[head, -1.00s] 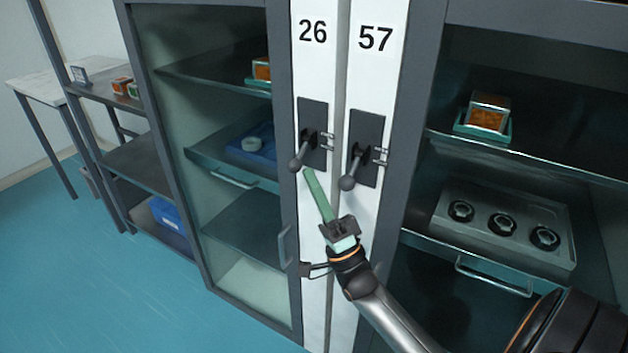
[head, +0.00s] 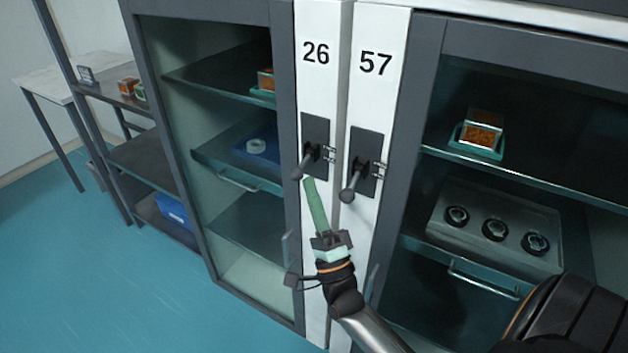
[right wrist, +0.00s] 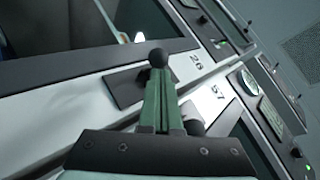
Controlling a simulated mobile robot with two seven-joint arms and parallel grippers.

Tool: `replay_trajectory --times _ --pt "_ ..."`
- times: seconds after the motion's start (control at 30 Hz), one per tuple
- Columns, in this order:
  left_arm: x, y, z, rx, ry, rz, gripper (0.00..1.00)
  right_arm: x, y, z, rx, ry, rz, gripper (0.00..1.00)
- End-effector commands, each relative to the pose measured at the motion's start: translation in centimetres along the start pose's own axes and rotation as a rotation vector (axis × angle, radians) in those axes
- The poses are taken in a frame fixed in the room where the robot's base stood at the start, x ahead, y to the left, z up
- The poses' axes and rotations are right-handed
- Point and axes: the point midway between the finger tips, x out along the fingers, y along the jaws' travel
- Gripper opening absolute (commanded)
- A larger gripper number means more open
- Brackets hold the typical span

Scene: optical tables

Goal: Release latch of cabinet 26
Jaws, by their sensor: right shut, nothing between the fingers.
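Cabinet 26's latch (head: 307,160) is a dark lever with a ball end on a black plate, under the number 26 on a white post. Its lever points down and to the left. My right gripper (head: 308,182) has green fingers, shut and empty, with the tips just below the lever's ball end. In the right wrist view the lever's black ball (right wrist: 158,58) shows right at the tips of the gripper (right wrist: 160,85); whether they touch I cannot tell. Cabinet 26's glass door (head: 240,225) looks closed. My left gripper is not in view.
Latch 57 (head: 352,185) hangs close to the right of my fingers on the neighbouring post. Cabinet 57 (head: 420,190) holds a tray with round parts. Door handles stick out near my right wrist. A shelf rack (head: 150,155) stands at the left; the blue floor there is clear.

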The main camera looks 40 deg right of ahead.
Motion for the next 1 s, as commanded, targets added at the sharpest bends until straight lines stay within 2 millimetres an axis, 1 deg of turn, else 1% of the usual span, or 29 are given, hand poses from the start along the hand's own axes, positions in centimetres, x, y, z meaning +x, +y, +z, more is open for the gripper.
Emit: replay_trajectory --times 0.03,0.1,0.2,0.3,0.4,0.47,0.53,0.67,0.77,0.87,1.0 --pt "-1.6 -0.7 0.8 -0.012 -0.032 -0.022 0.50 0.8 -1.1 0.2 0.029 0.027 0.026 0.00" --pt "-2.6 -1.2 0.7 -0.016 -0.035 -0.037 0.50 1.1 -1.5 0.5 0.068 0.065 0.065 0.00" --pt "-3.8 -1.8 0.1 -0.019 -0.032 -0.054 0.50 1.4 -2.0 0.7 0.123 0.122 0.119 0.00" --pt "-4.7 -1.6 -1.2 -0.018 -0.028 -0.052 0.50 1.6 -2.5 0.9 0.177 0.177 0.172 0.00" --pt "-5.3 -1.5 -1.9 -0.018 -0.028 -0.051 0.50 1.8 -2.8 1.0 0.210 0.208 0.209 0.00" --pt "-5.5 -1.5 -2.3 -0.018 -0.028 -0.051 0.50 1.9 -2.9 1.1 0.207 0.205 0.207 0.00" --pt "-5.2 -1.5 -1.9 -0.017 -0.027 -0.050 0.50 1.6 -2.6 1.1 0.207 0.205 0.206 0.00" --pt "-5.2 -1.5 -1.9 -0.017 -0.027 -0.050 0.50 1.6 -2.6 1.1 0.206 0.205 0.205 0.00" --pt "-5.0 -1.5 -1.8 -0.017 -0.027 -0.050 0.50 1.2 -2.6 1.1 0.205 0.204 0.206 0.00" --pt "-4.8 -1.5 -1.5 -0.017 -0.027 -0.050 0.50 -0.1 -2.7 1.3 0.205 0.204 0.207 0.00" --pt "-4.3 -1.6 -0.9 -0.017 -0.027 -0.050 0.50 -2.5 -3.2 1.8 0.205 0.204 0.209 0.00"
